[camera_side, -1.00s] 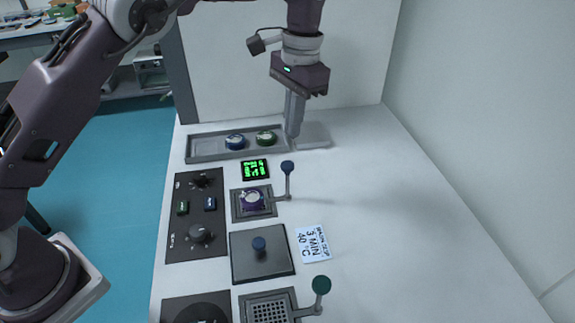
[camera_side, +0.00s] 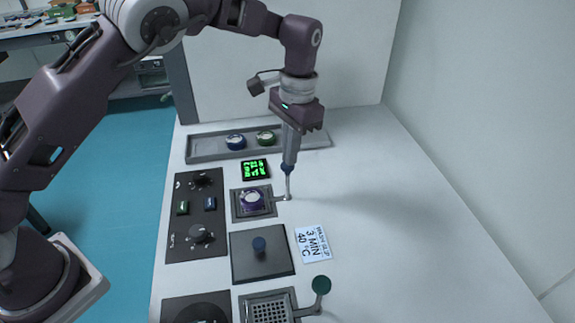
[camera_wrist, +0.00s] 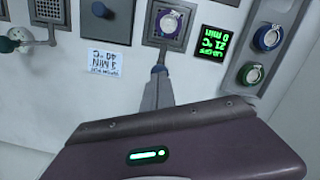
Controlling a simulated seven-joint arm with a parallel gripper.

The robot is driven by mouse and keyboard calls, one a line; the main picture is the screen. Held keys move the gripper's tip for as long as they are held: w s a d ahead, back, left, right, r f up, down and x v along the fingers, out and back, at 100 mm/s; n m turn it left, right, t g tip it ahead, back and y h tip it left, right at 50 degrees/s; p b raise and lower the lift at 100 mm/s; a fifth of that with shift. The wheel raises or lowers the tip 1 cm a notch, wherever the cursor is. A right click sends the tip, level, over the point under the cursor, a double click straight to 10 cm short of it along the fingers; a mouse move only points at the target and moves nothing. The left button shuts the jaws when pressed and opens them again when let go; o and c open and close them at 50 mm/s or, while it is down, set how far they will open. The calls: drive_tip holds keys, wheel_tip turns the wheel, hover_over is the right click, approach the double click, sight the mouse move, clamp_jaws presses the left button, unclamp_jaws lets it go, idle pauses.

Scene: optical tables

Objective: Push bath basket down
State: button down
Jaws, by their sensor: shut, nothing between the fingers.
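The bath basket (camera_side: 254,200) is a square dark unit holding a round purple-and-white piece; it also shows in the wrist view (camera_wrist: 170,22). A lever with a blue knob (camera_side: 287,169) rises from an arm at its right side. My gripper (camera_side: 289,160) is shut and empty, pointing down with its tips right at the blue knob. In the wrist view the fingertips (camera_wrist: 159,80) meet the knob (camera_wrist: 158,69) and partly cover the lever; I cannot tell whether they press on it.
A green-lit display (camera_side: 255,170) and a grey tray (camera_side: 205,148) with two round pieces lie behind. A dark lidded square (camera_side: 262,265), a sign (camera_side: 313,245) and a perforated basket with a green knob (camera_side: 321,285) lie in front. The table's right side is clear.

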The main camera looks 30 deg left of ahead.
drive_tip(key=shift+f, duration=0.15)
wheel_tip(320, 180, down, 6)
drive_tip(key=shift+r, duration=0.15)
drive_tip(key=shift+w+d+r, duration=0.15)
drive_tip(key=shift+w, duration=0.3)
drive_tip(key=shift+w+d+r, duration=0.2)
drive_tip(key=shift+w, duration=0.3)
drive_tip(key=shift+w+d+r, duration=0.15)
drive_tip(key=shift+w, duration=0.3)
wheel_tip(320, 180, up, 7)
drive_tip(key=shift+w+d, duration=0.15)
drive_tip(key=shift+w, duration=0.2)
drive_tip(key=shift+r, duration=0.1)
